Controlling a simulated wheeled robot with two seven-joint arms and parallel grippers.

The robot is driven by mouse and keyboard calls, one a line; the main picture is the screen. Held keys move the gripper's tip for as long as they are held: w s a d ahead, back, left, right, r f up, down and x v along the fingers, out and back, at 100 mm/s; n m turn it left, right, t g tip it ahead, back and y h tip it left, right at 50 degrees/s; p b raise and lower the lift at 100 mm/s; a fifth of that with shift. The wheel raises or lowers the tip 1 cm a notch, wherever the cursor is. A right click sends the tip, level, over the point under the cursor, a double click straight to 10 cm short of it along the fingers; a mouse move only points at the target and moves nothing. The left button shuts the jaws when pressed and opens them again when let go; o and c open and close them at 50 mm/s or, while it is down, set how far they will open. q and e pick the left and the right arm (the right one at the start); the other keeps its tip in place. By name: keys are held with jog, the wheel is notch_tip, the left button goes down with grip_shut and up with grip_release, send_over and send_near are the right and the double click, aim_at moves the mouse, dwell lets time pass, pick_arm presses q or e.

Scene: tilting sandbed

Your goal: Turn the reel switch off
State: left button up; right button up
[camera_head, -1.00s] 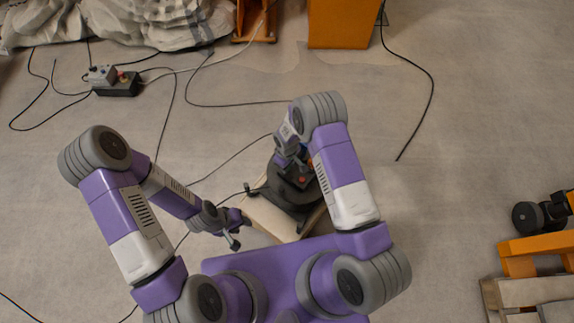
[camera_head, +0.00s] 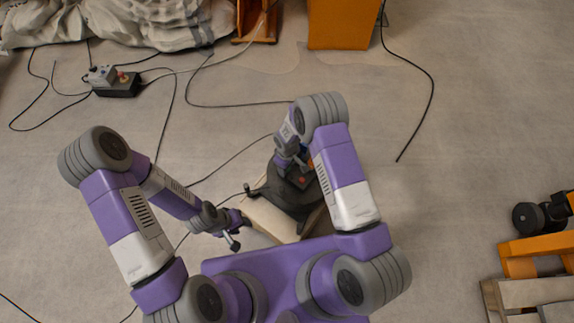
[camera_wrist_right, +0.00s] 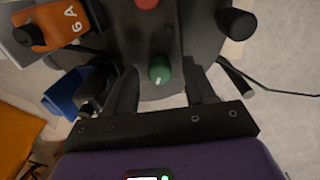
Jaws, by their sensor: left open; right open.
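The black reel (camera_head: 288,200) stands on a pale board (camera_head: 268,222) in front of my base in the head view, partly covered by my right arm. In the right wrist view its dark housing (camera_wrist_right: 203,35) carries a round green button or knob (camera_wrist_right: 159,70) and a red one (camera_wrist_right: 147,3), cut by the top edge. I cannot tell a switch position from these. My right gripper (camera_wrist_right: 160,84) is open, its two fingers on either side of the green knob, with nothing visible between them; contact is unclear. My left gripper (camera_head: 238,232) is open and empty beside the board.
An orange part marked 6 A (camera_wrist_right: 65,22) and a blue part (camera_wrist_right: 67,95) sit left of my right fingers. Black cables (camera_head: 220,165) cross the floor. A power box (camera_head: 117,84) lies upper left, an orange block (camera_head: 343,25) at the back.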

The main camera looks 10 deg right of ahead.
notch_tip(320, 180, up, 8)
jog(key=p, duration=0.2)
jog(key=shift+f+p, duration=0.15)
jog(key=shift+p, duration=0.2)
dwell(0.3)
jog(key=s+r+m+y+p, duration=0.2)
jog(key=s+m, duration=0.3)
jog(key=s, duration=0.5)
jog(key=s+r+m+y+p, duration=0.2)
jog(key=s+m, duration=0.4)
jog(key=s, duration=0.4)
jog(key=shift+s+a+r+t, duration=0.15)
jog(key=shift+s+r+t, duration=0.15)
jog(key=shift+s+r, duration=0.1)
